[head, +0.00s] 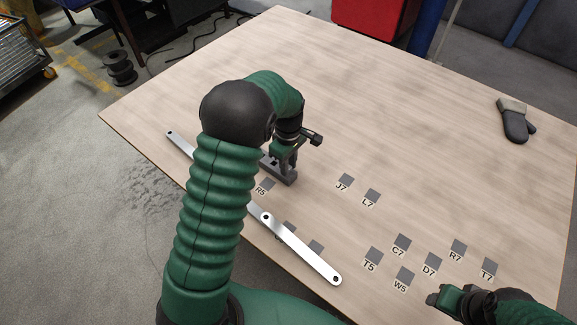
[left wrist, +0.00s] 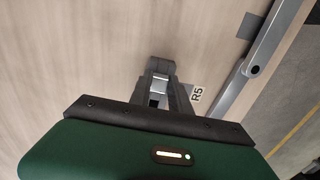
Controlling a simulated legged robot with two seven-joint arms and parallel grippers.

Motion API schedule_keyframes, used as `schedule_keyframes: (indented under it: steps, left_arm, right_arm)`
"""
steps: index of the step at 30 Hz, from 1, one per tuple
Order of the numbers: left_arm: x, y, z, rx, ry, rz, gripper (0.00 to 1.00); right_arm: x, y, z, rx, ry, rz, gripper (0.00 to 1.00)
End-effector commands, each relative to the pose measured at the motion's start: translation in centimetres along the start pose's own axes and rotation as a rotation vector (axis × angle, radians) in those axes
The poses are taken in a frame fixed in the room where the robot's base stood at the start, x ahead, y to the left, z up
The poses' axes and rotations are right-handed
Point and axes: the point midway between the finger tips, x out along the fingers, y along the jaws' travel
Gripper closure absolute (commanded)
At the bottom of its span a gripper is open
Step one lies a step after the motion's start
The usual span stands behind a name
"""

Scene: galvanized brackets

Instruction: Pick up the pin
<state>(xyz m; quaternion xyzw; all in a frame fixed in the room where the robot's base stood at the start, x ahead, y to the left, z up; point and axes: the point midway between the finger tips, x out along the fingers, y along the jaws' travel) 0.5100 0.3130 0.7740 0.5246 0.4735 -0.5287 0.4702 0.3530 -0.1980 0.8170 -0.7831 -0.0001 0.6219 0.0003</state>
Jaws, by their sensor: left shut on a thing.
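My left gripper (head: 284,168) is low over the table beside the R5 label, with its fingers close together. It also shows in the left wrist view (left wrist: 160,68), shut on a small, pale metallic piece (left wrist: 158,86), which I take to be the pin. The fingers hide most of it, and I cannot tell whether it touches the table. Two long silver bars (head: 305,250) lie along the table's near-left edge, one with a round hole near its end; my left arm covers part of them. My right gripper (head: 440,298) is at the lower right; its finger opening is unclear.
Dark grey square marks with labels such as R5 (head: 263,190), J7 (head: 346,180) and T5 (head: 373,255) are spread over the wooden table (head: 400,120). A dark glove (head: 514,123) lies at the far right. The table's far middle is clear.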

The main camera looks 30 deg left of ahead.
Motion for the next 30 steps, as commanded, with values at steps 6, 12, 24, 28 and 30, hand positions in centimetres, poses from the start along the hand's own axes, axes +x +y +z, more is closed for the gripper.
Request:
schedule_keyframes:
  steps: [6, 12, 24, 28, 30]
  left_arm:
    - [-2.8, -1.0, 0.2, -0.001, 0.001, 0.003, 1.0]
    - [-3.3, -5.8, 1.2, -0.001, 0.001, 0.005, 1.0]
    - [-4.0, -15.0, 3.0, 0.001, 0.002, 0.005, 1.0]
    - [-4.0, -15.5, 3.2, 0.004, 0.002, 0.005, 1.0]
    - [-4.4, -15.3, 3.3, 0.037, 0.002, 0.005, 1.0]
  right_arm:
    - [-0.7, 0.0, -0.2, 0.0, 0.0, 0.0, 0.52]
    - [-0.9, 0.0, -0.2, 0.0, 0.0, 0.0, 0.52]
    - [-1.6, 0.0, -0.4, 0.0, 0.0, 0.0, 0.52]
    - [-1.7, 0.0, -0.4, 0.0, 0.0, 0.0, 0.52]
    - [-2.1, 0.0, -0.5, 0.0, 0.0, 0.0, 0.52]
